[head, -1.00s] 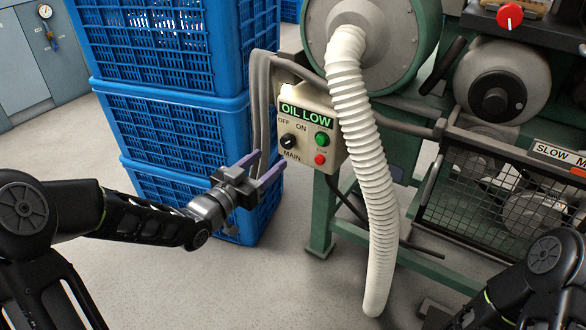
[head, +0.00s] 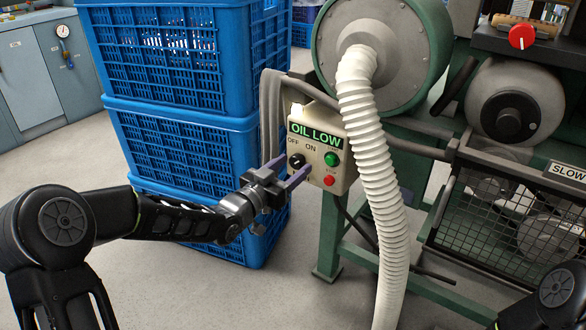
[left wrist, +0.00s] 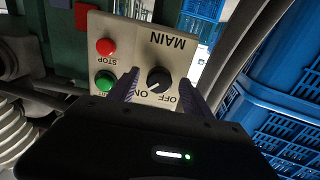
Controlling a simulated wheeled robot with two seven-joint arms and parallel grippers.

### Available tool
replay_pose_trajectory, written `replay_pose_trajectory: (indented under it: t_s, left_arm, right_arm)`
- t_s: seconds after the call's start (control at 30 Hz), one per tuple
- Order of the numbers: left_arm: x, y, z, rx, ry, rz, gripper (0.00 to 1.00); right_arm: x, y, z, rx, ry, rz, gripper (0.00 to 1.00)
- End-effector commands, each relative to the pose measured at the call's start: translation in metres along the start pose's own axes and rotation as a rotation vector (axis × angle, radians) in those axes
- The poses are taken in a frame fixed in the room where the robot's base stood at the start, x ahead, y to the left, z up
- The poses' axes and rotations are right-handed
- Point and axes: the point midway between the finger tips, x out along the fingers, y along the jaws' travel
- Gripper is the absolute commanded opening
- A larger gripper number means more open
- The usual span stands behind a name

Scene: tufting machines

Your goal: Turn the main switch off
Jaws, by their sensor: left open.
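The main switch (head: 296,161) is a black rotary knob on the beige control box (head: 341,178), marked OFF and ON. In the left wrist view the knob (left wrist: 159,80) shows upside down, with MAIN, OFF and ON lettering around it. My left gripper (head: 294,168) is open in front of the box, with its purple fingers pointing at the knob. In the left wrist view the left gripper (left wrist: 160,79) has one finger on each side of the knob. I cannot tell whether they touch it. My right gripper is out of view.
A green start button (head: 332,159) and a red stop button (head: 329,181) sit right of the knob. A white ribbed hose (head: 372,170) hangs right of the box. Blue crates (head: 182,140) are stacked on its left.

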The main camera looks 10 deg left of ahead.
Motion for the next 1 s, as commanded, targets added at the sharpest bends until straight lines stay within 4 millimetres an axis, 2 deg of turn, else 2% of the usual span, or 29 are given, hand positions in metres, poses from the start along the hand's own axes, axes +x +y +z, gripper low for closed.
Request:
replay_pose_trajectory:
  t_s: [0.1,0.37,1.0]
  left_arm:
    - [0.0076,0.0009,0.0002,0.000,0.000,0.002,0.57]
    - [0.0082,0.0005,-0.0004,0.000,0.000,0.001,0.57]
    - [0.0079,0.0003,-0.0001,0.000,0.000,0.000,0.05]
  right_arm:
    - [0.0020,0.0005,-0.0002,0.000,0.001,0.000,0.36]
    - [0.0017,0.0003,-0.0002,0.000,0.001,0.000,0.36]
    - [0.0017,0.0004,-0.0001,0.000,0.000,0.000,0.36]
